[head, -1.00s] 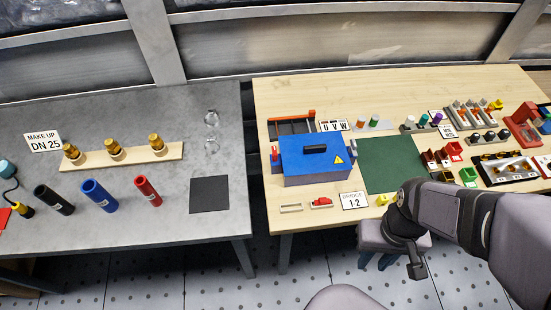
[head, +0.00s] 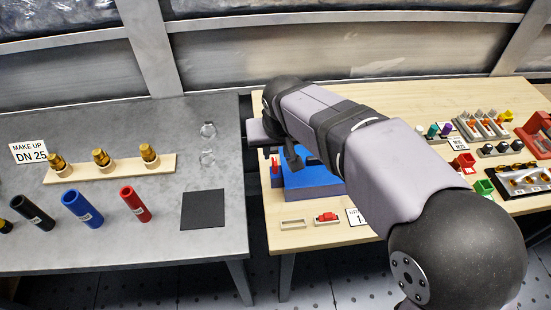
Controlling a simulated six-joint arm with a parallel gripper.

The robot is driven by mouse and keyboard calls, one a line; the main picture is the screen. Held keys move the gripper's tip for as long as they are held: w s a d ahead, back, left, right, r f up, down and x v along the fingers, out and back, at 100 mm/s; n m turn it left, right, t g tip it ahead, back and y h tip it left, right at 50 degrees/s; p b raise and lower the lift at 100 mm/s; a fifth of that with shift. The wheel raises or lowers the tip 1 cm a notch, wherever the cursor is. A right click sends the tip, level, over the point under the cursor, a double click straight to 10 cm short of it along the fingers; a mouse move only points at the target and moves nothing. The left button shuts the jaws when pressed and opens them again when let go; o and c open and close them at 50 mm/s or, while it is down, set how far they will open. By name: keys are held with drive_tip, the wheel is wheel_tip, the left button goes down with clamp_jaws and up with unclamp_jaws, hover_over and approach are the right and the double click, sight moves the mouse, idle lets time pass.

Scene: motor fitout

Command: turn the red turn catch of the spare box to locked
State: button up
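The blue box (head: 312,184) stands at the left end of the wooden table, mostly covered by my arm; only its front and lower part show. A small red upright piece (head: 275,172) stands at the box's left side. I cannot tell whether this is the turn catch or how it is turned. My gripper (head: 272,150) is over the box's back left part, close above the red piece in the picture. Its fingertips are small and partly hidden, so contact and opening cannot be made out.
A red part (head: 326,217) sits in a small holder in front of the box, beside an empty holder (head: 292,223). Red and green bins (head: 484,187) stand to the right. The grey table (head: 120,235) at left, across a gap, holds coloured cylinders and brass fittings.

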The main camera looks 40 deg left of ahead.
sight(275, 161)
drive_tip(key=shift+p+x, duration=1)
drive_tip(key=shift+x, duration=2.7)
clamp_jaws()
